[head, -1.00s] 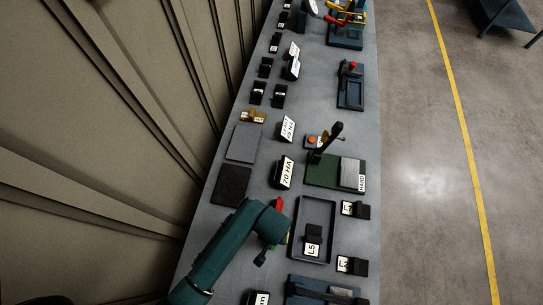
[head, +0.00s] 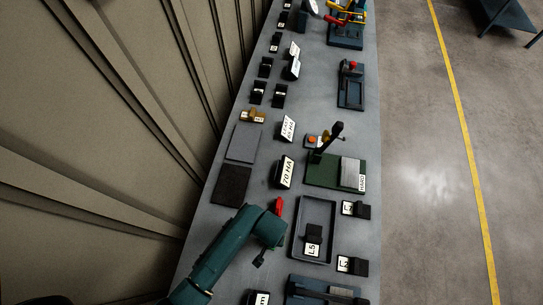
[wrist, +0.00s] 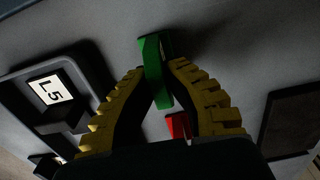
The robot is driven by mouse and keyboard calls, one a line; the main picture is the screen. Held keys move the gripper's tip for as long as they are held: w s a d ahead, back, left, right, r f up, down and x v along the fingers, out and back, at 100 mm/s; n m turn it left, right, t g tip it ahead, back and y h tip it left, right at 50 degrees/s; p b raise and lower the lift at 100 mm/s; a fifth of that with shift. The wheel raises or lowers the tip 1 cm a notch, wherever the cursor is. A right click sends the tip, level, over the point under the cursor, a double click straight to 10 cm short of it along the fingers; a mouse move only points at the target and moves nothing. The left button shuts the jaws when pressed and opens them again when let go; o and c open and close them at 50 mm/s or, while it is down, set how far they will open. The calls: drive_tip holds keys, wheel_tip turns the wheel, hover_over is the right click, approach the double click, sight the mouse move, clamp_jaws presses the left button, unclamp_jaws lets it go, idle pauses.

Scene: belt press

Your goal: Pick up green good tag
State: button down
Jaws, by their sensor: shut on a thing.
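The green tag (wrist: 154,72) is between the two yellow ribbed fingers of my gripper (wrist: 158,74) in the wrist view. The gripper is shut on it, with the tag's upper end sticking out past the fingertips. A red tag (wrist: 178,125) shows between the fingers, nearer the palm in the picture. In the head view the red tag (head: 277,207) shows just beyond my arm's end. There my teal arm hides the green tag and the fingers.
A black tray (head: 333,228) with the block marked L5 (head: 313,240) lies right of my arm. Blocks L7 (head: 350,208) and L2 (head: 346,264) stand at the bench's right. The 70 HA block (head: 286,172) and a dark mat (head: 231,186) are farther up.

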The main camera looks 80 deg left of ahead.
wheel_tip(320, 180, up, 10)
drive_tip(key=shift+f+p, duration=0.1)
drive_tip(key=shift+p, duration=0.35)
